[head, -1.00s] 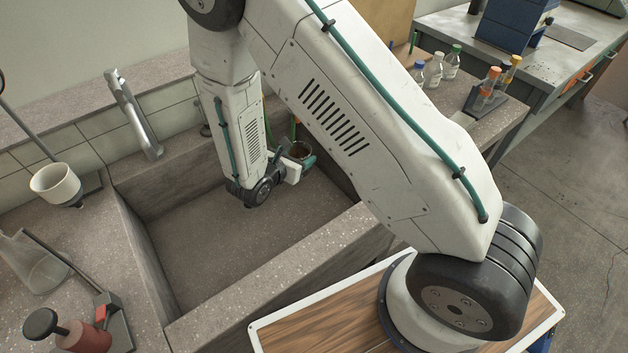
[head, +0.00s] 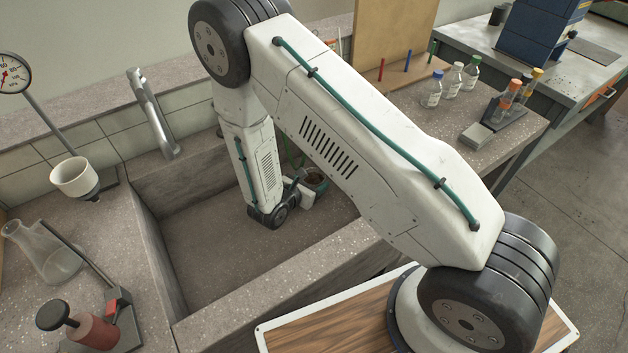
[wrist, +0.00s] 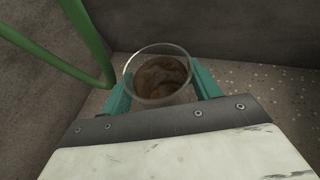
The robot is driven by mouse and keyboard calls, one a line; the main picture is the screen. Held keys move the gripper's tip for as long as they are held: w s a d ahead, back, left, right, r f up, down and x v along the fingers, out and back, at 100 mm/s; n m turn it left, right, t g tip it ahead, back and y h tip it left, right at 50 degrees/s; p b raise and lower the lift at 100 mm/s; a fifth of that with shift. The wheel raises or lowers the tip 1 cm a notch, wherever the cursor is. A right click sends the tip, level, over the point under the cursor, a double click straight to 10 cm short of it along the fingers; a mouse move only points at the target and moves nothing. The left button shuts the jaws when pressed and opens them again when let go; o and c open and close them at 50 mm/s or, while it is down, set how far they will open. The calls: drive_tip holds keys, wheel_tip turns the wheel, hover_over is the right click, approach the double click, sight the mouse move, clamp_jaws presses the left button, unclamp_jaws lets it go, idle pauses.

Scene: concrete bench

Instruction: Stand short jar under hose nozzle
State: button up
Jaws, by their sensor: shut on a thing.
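The short jar (wrist: 158,75) is clear glass with brown contents. In the wrist view it sits between the teal fingers of my gripper (wrist: 160,92), which is shut on it. Its round mouth faces up toward the camera. In the head view my gripper (head: 317,184) and the jar are low inside the sink, partly hidden by my arm. The green hose (wrist: 88,45) hangs at the upper left in the wrist view, left of the jar and apart from it. I cannot make out its nozzle. Whether the jar touches the sink floor is unclear.
The stone sink (head: 210,245) has high walls around my gripper, with bare floor to the left. A metal faucet (head: 152,112) stands at the back left. A white funnel cup (head: 75,177), a flask (head: 45,255) and several bottles (head: 452,80) stand on the bench.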

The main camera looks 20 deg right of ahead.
drive_tip(key=o, duration=1.1)
